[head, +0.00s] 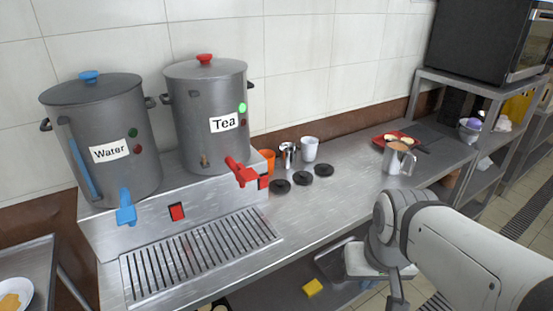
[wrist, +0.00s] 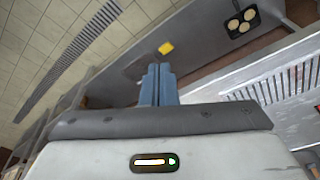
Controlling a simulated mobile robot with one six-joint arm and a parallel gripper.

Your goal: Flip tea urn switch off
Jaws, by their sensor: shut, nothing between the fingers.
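The grey tea urn (head: 200,125), labelled "Tea", stands on the metal stand in the head view, with a red lid knob and a red tap (head: 240,171). A bright green light (head: 242,108) shows on its side. A red switch (head: 263,182) sits on the stand front, just right of the red tap and partly behind it; its position is too small to tell. My gripper (wrist: 158,84) is shut and empty in the wrist view, its blue-grey fingers together. My arm is at the lower right of the head view, well away from the switch.
The water urn (head: 105,155) stands left, with a blue tap (head: 125,208) and another red switch (head: 177,211). A drip grate (head: 200,257) lies in front. Cups (head: 309,148), black discs (head: 302,178) and a metal jug (head: 398,158) stand right on the counter.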

